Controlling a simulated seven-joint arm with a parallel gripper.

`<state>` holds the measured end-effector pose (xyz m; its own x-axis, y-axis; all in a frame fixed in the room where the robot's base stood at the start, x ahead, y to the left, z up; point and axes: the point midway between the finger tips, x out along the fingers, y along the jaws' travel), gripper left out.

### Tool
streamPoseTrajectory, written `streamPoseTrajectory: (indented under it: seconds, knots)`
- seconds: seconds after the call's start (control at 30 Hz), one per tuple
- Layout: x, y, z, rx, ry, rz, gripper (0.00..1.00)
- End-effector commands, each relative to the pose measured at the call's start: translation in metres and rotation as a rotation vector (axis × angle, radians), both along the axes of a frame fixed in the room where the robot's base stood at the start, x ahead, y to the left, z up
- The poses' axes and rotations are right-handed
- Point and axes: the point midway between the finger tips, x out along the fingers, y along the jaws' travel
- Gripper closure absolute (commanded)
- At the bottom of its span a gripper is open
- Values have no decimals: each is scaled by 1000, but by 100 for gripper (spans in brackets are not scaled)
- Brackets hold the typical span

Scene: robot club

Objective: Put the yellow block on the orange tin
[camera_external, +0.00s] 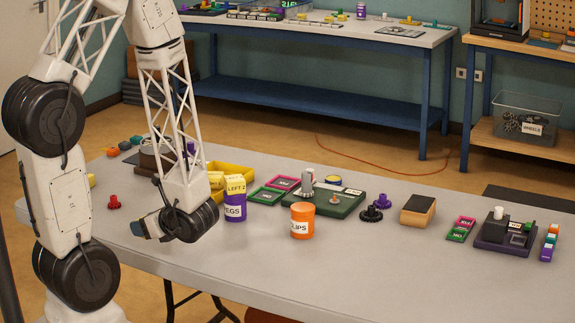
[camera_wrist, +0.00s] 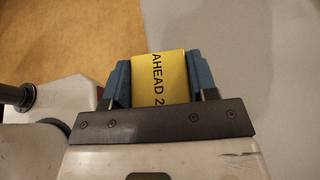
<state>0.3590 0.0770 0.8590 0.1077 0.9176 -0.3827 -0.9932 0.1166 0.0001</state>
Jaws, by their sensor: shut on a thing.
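My gripper (camera_external: 140,228) is low near the table's front left edge, turned on its side with the fingers pointing left. In the wrist view its blue fingers (camera_wrist: 160,82) are shut on a yellow block (camera_wrist: 158,72) marked "AHEAD 2". In the outside view I cannot make this block out clearly. The orange tin (camera_external: 302,222), labelled "CLIPS", stands upright on the table, to the right of my gripper and apart from it. Nothing is seen on its top. Another yellow block (camera_external: 236,184), marked "LEFT 2", sits on a purple tin (camera_external: 235,209) labelled "PEGS".
A yellow tray (camera_external: 249,170) is behind the purple tin. A green board (camera_external: 340,208) with parts is behind the orange tin. Black knobs (camera_external: 375,210) and a wood-sided block (camera_external: 418,211) lie to the right. The front right tabletop is clear.

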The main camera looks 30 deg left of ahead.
Motion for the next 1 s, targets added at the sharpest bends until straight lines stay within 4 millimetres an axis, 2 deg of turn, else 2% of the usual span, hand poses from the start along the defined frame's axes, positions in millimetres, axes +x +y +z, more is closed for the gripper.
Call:
streamPoseTrajectory:
  seconds: [0.27,0.47,0.67,1.0]
  knots:
    - [10,-10,3,-3,0,-35,72]
    - [30,-32,9,-8,0,-109,72]
    - [56,-65,19,-13,0,-216,72]
    - [93,-133,42,-14,1,-407,72]
